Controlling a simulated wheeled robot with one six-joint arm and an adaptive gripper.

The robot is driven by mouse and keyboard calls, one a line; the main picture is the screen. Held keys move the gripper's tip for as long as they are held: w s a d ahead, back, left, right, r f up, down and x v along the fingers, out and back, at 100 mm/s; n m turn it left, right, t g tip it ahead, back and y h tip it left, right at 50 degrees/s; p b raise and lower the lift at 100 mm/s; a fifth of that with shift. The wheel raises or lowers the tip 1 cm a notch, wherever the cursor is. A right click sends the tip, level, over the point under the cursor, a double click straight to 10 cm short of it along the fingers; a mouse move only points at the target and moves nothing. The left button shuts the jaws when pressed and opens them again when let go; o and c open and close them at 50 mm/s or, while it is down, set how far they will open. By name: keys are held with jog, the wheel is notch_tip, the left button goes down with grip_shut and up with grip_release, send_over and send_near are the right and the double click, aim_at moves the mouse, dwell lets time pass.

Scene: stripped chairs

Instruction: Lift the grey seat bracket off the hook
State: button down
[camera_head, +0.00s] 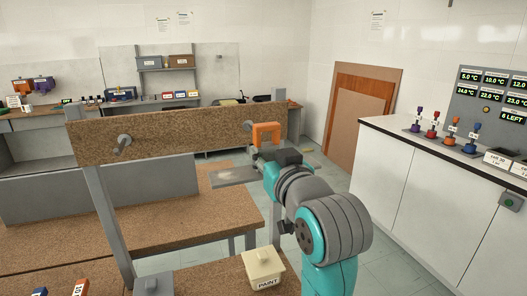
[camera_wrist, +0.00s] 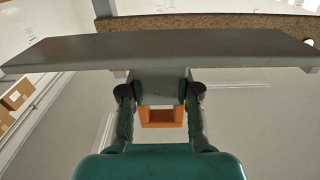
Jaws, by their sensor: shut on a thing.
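The grey seat bracket (camera_head: 234,174) shows as a flat grey plate just in front of the right part of the board in the head view. In the wrist view its wide plate (camera_wrist: 160,50) spans the picture, with a narrower grey stem between the fingers. My gripper (camera_wrist: 160,94) is shut on that stem. In the head view my gripper (camera_head: 264,168) is at the plate's right end. A grey hook (camera_head: 122,142) sticks out at the board's left and looks bare. The bracket's contact with any hook is hidden.
The upright brown board (camera_head: 180,134) stands on grey posts. An orange piece (camera_head: 266,132) is at its right end, close above my gripper; it also shows beyond the fingers (camera_wrist: 162,117). A paint box (camera_head: 263,266) stands on the bench below. A white counter (camera_head: 430,170) is at right.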

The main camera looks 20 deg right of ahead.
aim_at(268, 155)
jog(key=shift+s, duration=1.6)
